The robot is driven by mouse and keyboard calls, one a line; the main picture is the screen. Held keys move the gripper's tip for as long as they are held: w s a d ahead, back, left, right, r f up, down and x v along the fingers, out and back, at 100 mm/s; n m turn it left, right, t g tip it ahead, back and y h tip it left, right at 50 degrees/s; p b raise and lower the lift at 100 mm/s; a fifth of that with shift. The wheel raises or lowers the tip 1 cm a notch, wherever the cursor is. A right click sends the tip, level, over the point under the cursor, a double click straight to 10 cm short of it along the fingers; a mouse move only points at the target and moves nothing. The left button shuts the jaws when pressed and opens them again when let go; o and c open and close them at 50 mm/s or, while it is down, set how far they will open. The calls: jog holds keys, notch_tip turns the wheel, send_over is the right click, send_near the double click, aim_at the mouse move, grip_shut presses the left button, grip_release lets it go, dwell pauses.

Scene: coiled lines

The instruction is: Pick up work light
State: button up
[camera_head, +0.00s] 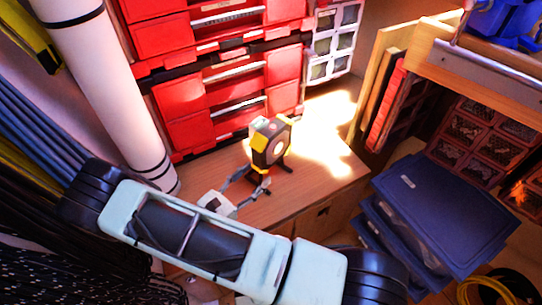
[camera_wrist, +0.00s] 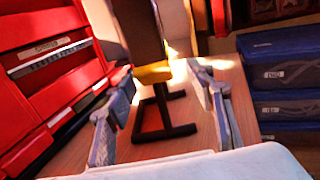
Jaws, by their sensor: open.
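In the wrist view the work light (camera_wrist: 145,35) rises between and beyond my two fingers (camera_wrist: 163,82), nearer the left one. Its dark legs show below, and its top is cut off by the frame. I cannot tell whether a finger touches it.
Red drawer units (camera_head: 225,85) stand right behind the lamp. A white roll (camera_head: 108,90) leans at left. Blue boxes (camera_head: 440,205) are stacked at right, by a wooden shelf (camera_head: 490,75). Some cabinet top right of the lamp is free and brightly lit.

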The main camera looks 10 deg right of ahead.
aim_at(263, 169)
jog(key=x, duration=0.4)
jog(key=shift+w+a+b+x, duration=0.15)
jog(key=shift+b+x, duration=0.3)
jog(key=shift+x, duration=0.95)
jog(key=shift+w+a+b+x, duration=0.15)
jog(key=shift+b+x, duration=0.25)
jog(key=shift+x, duration=0.95)
grip_shut()
jog(key=shift+w+r, duration=0.1)
